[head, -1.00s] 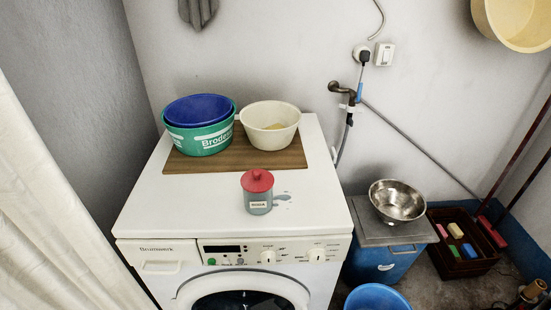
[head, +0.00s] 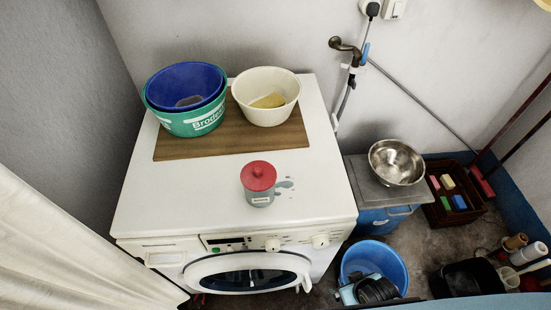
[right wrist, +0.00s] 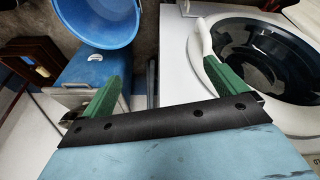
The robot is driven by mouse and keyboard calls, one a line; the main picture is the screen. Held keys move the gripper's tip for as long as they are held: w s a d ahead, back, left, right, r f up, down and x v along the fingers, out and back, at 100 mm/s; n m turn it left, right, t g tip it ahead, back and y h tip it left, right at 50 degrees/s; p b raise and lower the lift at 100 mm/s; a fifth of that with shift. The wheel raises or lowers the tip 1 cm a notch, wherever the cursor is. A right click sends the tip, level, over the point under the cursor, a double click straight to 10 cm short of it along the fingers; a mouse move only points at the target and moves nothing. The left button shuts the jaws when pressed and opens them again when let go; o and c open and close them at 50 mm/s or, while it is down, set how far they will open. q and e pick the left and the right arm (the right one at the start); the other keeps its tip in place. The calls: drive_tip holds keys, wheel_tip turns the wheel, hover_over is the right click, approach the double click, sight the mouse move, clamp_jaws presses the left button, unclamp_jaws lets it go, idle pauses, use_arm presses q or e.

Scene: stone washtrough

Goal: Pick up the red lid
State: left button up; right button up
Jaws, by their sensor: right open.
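The red lid (head: 258,175) sits on a small grey-green canister (head: 260,199) with a white label. It has a round knob on top. The canister stands upright on the white washing machine top (head: 170,200), near its front edge. My right gripper (right wrist: 160,70) shows in the right wrist view with its two green fingers spread and nothing between them. It is in front of the machine, low beside the round door, apart from the lid. The lid is not visible in the right wrist view. My left gripper is not in view.
A wooden board (head: 230,142) behind the canister holds a green tub (head: 190,122) with a blue bowl, and a cream bowl (head: 265,100). A steel bowl (head: 396,163) stands right of the machine. A blue bucket (head: 398,262) is on the floor.

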drive_tip(key=w+a+r+n+t+y+p, duration=0.1)
drive_tip(key=w+a+r+p, duration=0.2)
drive_tip(key=r, duration=0.9)
drive_tip(key=w+a+r+t+y+p, duration=0.1)
drive_tip(key=w+a+r+t+p, duration=0.15)
drive_tip(key=r, duration=0.85)
drive_tip(key=w+a+r+n+t+p, duration=0.1)
drive_tip(key=w+a+r+p, duration=0.2)
drive_tip(key=r, duration=0.9)
drive_tip(key=n+t+y, duration=0.1)
drive_tip(key=n+y, duration=0.3)
drive_tip(key=y, duration=0.4)
approach(260, 173)
drive_tip(key=x, duration=0.6)
drive_tip(key=shift+w+d+f, duration=0.2)
drive_tip(key=shift+d+f, duration=0.05)
drive_tip(key=shift+x, duration=2.6)
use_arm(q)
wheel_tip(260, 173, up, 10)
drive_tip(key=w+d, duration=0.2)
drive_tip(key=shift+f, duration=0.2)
use_arm(e)
drive_tip(key=shift+s, duration=0.1)
drive_tip(key=shift+c, duration=0.4)
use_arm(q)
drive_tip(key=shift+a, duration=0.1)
use_arm(e)
drive_tip(key=c, duration=1)
